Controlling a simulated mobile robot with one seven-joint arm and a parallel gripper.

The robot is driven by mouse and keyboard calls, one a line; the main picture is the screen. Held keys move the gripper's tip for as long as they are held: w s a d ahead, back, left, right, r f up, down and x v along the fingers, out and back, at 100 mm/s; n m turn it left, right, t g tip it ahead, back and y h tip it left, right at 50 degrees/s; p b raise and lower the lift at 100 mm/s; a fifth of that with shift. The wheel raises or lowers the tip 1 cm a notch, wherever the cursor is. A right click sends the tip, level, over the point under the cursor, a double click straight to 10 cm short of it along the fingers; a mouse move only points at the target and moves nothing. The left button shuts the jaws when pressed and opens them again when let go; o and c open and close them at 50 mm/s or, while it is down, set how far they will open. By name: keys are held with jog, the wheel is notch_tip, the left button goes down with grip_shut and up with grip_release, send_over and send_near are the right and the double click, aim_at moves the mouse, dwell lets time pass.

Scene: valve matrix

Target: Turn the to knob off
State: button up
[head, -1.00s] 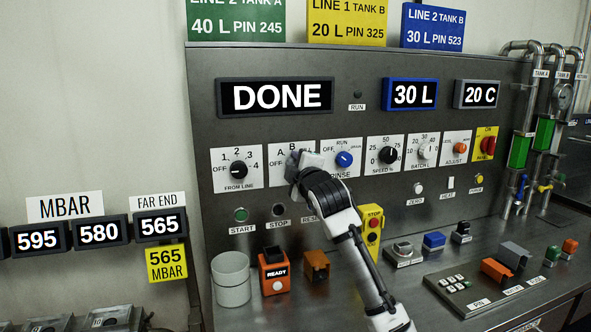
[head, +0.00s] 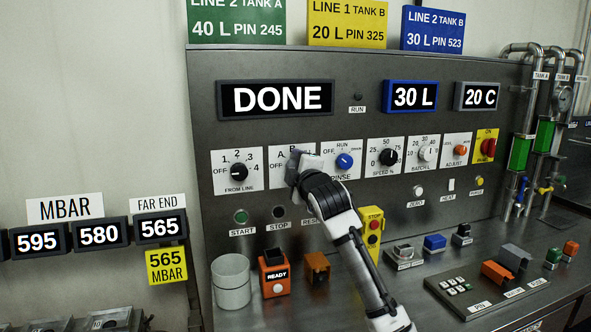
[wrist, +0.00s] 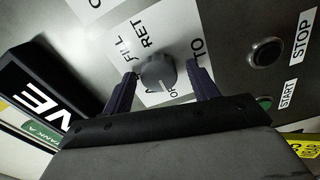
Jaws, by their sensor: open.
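The to knob (wrist: 158,72) is a round grey knob on a white plate, with TO, RET and FILL lettering around it in the wrist view. Its pointer direction is unclear. In the head view its plate (head: 277,172) is second from the left in the knob row, and my gripper (head: 298,166) hides the knob itself. In the wrist view my open gripper (wrist: 163,87) has one dark finger on each side of the knob. I cannot tell whether either finger touches it.
The from-line knob (head: 238,171) is left of my gripper and the blue rinse knob (head: 344,160) is close on its right. The START button (head: 240,216) and STOP button (head: 279,212) are below. The display (head: 275,98) above reads DONE.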

jog(key=b+v, duration=0.4)
jog(key=v, duration=1)
